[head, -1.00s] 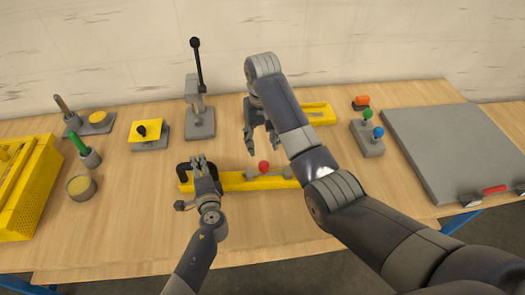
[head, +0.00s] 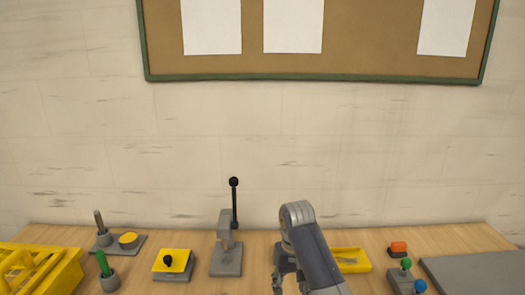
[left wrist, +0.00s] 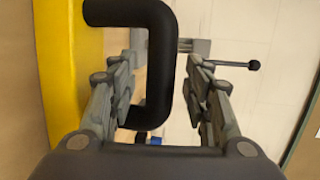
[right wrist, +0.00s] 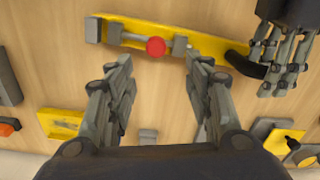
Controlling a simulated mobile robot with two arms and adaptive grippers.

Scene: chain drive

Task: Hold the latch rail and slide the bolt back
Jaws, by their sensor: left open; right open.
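The yellow latch rail (right wrist: 195,37) lies on the bench in the right wrist view, with a grey bolt rod (right wrist: 133,37) and a red knob (right wrist: 156,46) between grey blocks. Its black handle (right wrist: 243,65) is at the right end, beside my left gripper. In the left wrist view the black handle (left wrist: 158,60) passes between the fingers of my open left gripper (left wrist: 166,62); I cannot tell whether they touch it. My right gripper (right wrist: 158,72) is open and empty, with the red knob beyond its fingertips. The head view now misses the rail and my left gripper.
A grey lever stand (head: 227,256), a yellow-topped block (head: 172,262), a yellow crate (head: 50,270) and a yellow tray (head: 352,260) stand on the bench. A grey base with green and blue knobs (head: 406,272) is at the right. A corkboard (head: 350,50) hangs behind.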

